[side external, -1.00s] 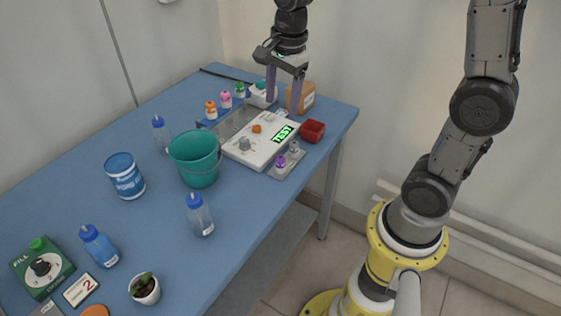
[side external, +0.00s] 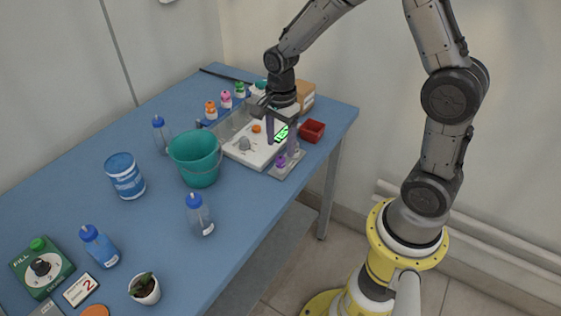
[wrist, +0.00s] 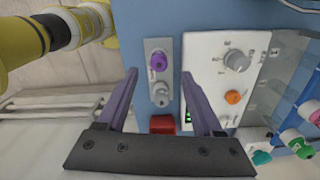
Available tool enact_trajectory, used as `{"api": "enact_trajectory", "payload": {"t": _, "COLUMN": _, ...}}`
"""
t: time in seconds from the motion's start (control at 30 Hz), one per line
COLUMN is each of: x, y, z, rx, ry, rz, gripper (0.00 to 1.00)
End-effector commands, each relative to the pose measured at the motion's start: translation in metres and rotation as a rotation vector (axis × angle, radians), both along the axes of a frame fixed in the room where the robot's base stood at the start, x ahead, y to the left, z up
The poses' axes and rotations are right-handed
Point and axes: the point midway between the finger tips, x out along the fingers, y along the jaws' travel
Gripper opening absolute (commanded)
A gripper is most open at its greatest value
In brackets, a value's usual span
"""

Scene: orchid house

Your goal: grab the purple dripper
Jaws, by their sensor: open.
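The purple dripper (side external: 281,160) stands on a small grey holder (side external: 278,173) at the table's right edge, beside a grey-capped one. In the wrist view the purple dripper (wrist: 158,62) lies just beyond the line of the fingertips, with the grey-capped one (wrist: 161,97) nearer. My gripper (side external: 281,147) is open and empty, pointing down over the holder; its height above the dripper is hard to judge. In the wrist view my gripper (wrist: 160,77) has one finger either side of the holder.
A white test panel (side external: 245,150) with knobs adjoins the holder. A red box (side external: 312,130) stands behind at the right, and a teal bucket (side external: 197,160) at the left. Several small coloured-capped bottles stand at the back. The front table is partly clear.

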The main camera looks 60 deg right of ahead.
Motion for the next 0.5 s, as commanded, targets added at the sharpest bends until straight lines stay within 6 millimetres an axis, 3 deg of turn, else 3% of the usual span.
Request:
{"api": "enact_trajectory", "payload": {"t": 0.23, "x": -0.002, "y": 0.002, "z": -0.036, "rx": 0.001, "ry": 0.004, "rz": 0.0, "gripper": 0.68}}
{"api": "enact_trajectory", "payload": {"t": 0.5, "x": -0.001, "y": 0.002, "z": -0.045, "rx": 0.0, "ry": 0.0, "rz": 0.0, "gripper": 0.68}}
